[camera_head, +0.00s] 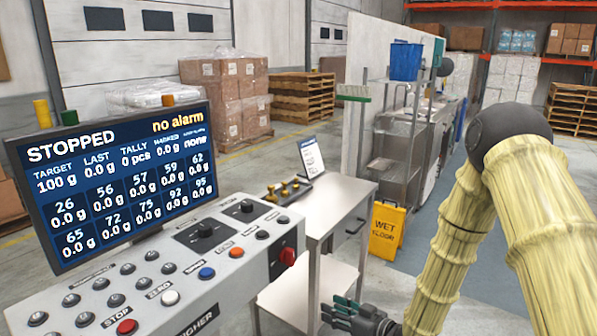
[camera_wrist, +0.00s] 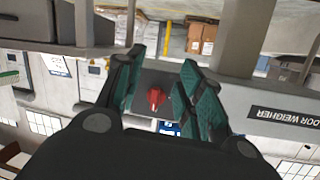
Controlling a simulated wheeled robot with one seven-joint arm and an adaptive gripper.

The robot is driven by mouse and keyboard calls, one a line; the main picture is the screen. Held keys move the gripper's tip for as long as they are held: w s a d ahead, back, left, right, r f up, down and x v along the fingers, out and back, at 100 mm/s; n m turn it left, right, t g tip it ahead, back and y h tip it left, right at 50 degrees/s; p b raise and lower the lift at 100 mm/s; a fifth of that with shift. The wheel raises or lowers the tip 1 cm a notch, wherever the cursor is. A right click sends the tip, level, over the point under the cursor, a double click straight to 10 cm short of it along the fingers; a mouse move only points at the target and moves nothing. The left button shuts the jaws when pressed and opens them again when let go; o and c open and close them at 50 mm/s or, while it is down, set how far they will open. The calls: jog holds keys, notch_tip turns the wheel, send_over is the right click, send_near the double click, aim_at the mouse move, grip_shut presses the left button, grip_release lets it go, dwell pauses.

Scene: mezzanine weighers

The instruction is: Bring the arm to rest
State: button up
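My arm, in a pale yellow ribbed cover, bends at a dark elbow on the right of the head view. My gripper (camera_head: 334,309) is low in the middle of the head view, in front of the small table. Its teal fingers point left, towards the weigher console (camera_head: 235,262). In the wrist view my gripper (camera_wrist: 163,64) has its two fingers apart with nothing held between them. A red rotary switch (camera_wrist: 155,98) on a grey panel shows beyond the gap, apart from the fingers. The same red switch (camera_head: 287,256) is on the console's right end.
The screen (camera_head: 112,178) reads STOPPED and no alarm. A small metal table (camera_head: 335,200) stands right of the console, with a yellow-handled stamp rack (camera_head: 283,190) and a sign (camera_head: 311,156). A yellow wet-floor sign (camera_head: 386,230) stands behind. Open floor (camera_head: 490,255) lies right.

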jog(key=s+d+f+m+g+h, duration=0.2)
jog(key=s+d+f+h, duration=0.1)
jog(key=s+f, duration=0.55)
jog(key=s+d+f+m+g+h, duration=0.2)
jog(key=s+f+m+h, duration=0.1)
jog(key=s+f, duration=0.6)
jog(key=s+d+f+m+g+h, duration=0.1)
jog(key=s+d+f+g+h, duration=0.1)
jog(key=s, duration=1)
jog(key=s+d+f+m+g+h, duration=0.1)
jog(key=s+d+f+g, duration=0.3)
jog(key=s, duration=0.7)
jog(key=shift+s+d+f+m+g+h, duration=0.35)
jog(key=shift+f+h, duration=0.3)
jog(key=shift+h, duration=0.25)
